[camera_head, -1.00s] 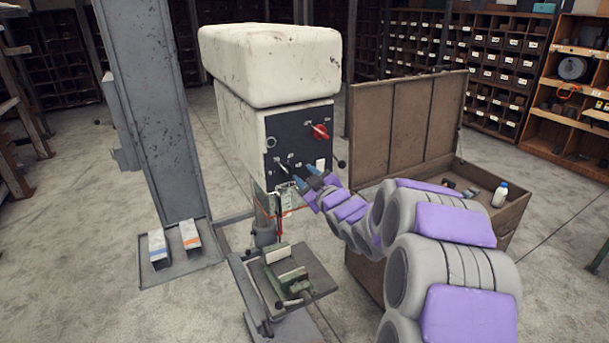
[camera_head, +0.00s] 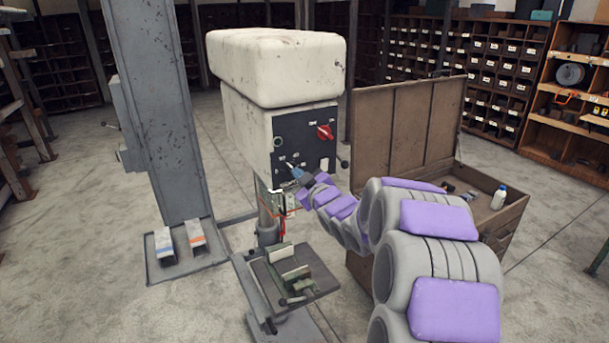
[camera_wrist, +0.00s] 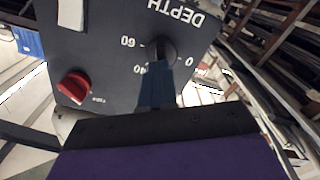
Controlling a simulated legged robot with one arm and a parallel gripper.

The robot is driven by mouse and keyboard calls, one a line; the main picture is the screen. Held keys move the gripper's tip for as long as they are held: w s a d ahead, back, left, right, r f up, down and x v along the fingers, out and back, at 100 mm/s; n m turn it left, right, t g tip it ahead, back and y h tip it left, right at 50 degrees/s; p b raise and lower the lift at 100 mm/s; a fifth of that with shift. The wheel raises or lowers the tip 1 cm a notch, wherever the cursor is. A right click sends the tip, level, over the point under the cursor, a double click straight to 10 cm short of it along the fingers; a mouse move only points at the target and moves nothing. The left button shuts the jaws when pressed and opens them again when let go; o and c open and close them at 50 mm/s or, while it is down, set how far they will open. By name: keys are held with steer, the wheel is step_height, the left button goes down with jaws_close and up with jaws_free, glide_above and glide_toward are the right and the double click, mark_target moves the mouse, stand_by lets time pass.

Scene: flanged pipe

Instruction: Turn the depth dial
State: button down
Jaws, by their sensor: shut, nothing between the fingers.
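The depth dial (camera_wrist: 163,46) is a dark round knob on the black control panel (camera_wrist: 115,35). In the wrist view it sits under the upside-down word DEPTH, with marks 0, 40 and 60 around it. My gripper (camera_wrist: 157,68) is shut, its blue fingers together at the lower edge of the dial and covering part of it. I cannot tell whether they touch it. In the head view my gripper (camera_head: 297,171) is at the lower left of the panel (camera_head: 297,140), where the dial is too small to make out clearly.
A red knob (camera_head: 325,131) sits higher on the same panel and also shows in the wrist view (camera_wrist: 73,87). The machine (camera_head: 275,66) has a small table with a vise (camera_head: 290,271) below. An open wooden chest (camera_head: 405,130) stands right, a grey column (camera_head: 160,110) left.

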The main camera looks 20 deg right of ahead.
steer(key=c, duration=1.7)
jaws_free()
steer(key=shift+w+a+r, duration=0.2)
steer(key=shift+a+r, duration=0.05)
steer(key=shift+r, duration=0.5)
steer(key=shift+c, duration=0.2)
steer(key=shift+o, duration=0.7)
steer(key=shift+w+a, duration=0.1)
steer(key=shift+a, duration=0.3)
steer(key=shift+o, duration=0.8)
steer(key=shift+d+f, duration=0.15)
steer(key=shift+d, duration=0.2)
steer(key=shift+o, duration=1.4)
steer(key=shift+s+d+f, duration=0.25)
steer(key=shift+f, duration=0.2)
steer(key=s+f+b, duration=0.1)
steer(key=s+b, duration=0.5)
steer(key=s, duration=1.1)
steer(key=shift+s+a+f+b, duration=0.15)
steer(key=shift+s+a+b, duration=0.1)
steer(key=shift+s+b, duration=0.1)
